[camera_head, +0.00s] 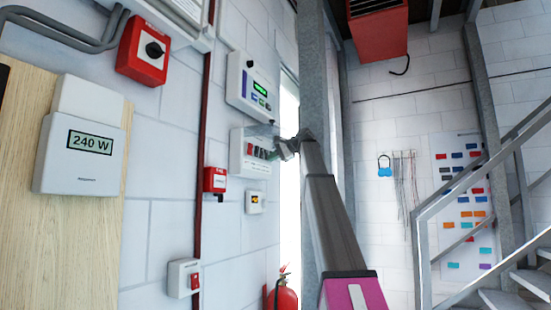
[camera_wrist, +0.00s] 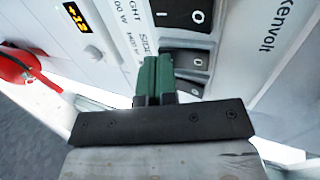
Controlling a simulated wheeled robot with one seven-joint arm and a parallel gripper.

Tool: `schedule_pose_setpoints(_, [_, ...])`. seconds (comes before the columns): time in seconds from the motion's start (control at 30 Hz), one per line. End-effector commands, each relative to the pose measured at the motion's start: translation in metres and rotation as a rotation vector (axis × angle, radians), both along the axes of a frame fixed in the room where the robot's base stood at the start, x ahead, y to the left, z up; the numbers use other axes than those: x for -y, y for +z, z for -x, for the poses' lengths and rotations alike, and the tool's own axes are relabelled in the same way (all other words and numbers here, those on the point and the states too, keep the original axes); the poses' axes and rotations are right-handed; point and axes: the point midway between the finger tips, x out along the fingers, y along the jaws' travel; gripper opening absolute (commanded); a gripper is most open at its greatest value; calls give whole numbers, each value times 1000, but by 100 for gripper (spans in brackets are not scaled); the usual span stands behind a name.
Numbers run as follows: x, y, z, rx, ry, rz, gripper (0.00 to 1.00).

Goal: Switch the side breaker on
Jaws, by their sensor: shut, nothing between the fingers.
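My gripper (camera_wrist: 155,78) has green fingertips, shut together and empty, right at this rocker. I cannot tell whether they touch it. In the head view my gripper (camera_head: 283,149) is at the box's right side.
Another rocker marked "I" and "O" (camera_wrist: 183,14) lies just beyond my fingers. A panel with a green display (camera_head: 255,88) hangs above the box, and a small meter (camera_head: 255,202) below. A red call point (camera_head: 215,179) is left, and a fire extinguisher (camera_head: 283,296) stands below.

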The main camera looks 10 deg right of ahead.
Motion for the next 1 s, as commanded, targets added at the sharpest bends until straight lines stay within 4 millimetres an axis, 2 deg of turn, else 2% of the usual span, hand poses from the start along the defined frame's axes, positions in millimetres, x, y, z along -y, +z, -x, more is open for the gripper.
schedule_pose_setpoints(0.57, [-5, -2, -3, 1, 0, -2, 0])
schedule_pose_setpoints(1.0, [-5, 15, -4, 4, 0, -4, 0])
